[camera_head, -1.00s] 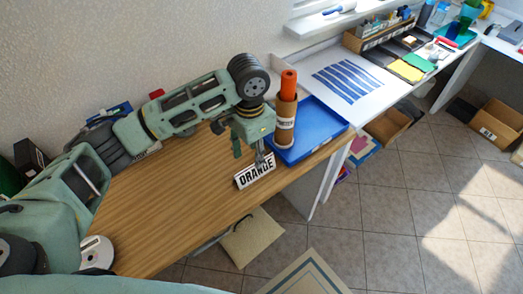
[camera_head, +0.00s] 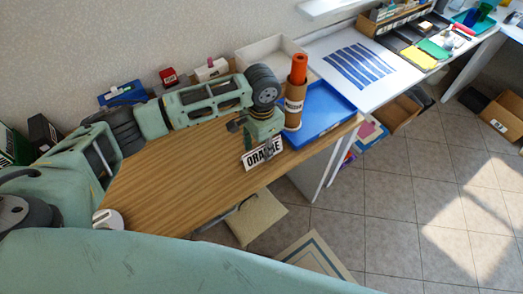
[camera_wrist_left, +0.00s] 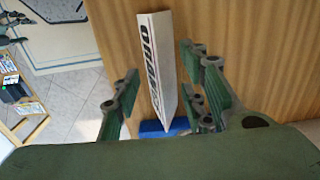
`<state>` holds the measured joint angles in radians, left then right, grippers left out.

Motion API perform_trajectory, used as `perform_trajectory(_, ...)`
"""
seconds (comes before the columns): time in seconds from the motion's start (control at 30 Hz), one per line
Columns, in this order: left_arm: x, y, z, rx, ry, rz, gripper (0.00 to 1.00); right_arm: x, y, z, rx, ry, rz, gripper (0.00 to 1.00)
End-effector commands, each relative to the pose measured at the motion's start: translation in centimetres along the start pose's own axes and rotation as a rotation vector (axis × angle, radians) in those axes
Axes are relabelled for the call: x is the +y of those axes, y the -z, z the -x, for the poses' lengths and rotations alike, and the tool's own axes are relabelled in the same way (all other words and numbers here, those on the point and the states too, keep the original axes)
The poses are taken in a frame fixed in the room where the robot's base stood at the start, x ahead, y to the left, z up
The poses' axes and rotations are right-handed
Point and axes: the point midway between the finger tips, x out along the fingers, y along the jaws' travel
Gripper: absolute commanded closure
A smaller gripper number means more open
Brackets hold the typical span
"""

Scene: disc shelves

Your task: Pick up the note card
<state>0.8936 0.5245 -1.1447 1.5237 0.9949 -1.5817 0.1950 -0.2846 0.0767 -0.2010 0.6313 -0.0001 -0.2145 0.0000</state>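The note card (camera_head: 252,158) is a small white folded card with black lettering "ORANGE". It stands on the wooden table near its front edge, and part of the lettering is hidden behind a finger of my left gripper (camera_head: 266,148). In the left wrist view the card (camera_wrist_left: 158,62) shows edge-up between the two fingers of my open left gripper (camera_wrist_left: 160,92). There is a gap to the fingers on each side in that view; I cannot tell if either touches. My right gripper is not in view.
A cardboard tube with an orange roll (camera_head: 296,92) stands close behind the left gripper, by a blue tray (camera_head: 335,112). A white box (camera_head: 262,52) and small boxes line the wall. The wooden table (camera_head: 165,185) is clear left of the card.

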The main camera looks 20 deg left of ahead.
Motion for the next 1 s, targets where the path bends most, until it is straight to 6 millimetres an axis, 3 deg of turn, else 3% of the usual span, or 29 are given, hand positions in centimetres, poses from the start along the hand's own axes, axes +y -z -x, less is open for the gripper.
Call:
perform_trajectory(0.37,0.0,0.0,0.1,0.000,0.000,0.000,0.92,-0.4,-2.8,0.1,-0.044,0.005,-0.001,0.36)
perform_trajectory(0.67,0.0,0.0,0.2,0.001,0.000,0.000,0.93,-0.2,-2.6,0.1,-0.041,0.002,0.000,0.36)
perform_trajectory(0.77,-0.1,0.1,1.1,0.003,0.001,0.000,0.93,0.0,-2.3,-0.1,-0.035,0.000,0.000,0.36)
perform_trajectory(1.0,-0.1,0.1,5.8,0.005,0.001,0.000,0.93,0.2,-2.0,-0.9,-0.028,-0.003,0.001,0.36)
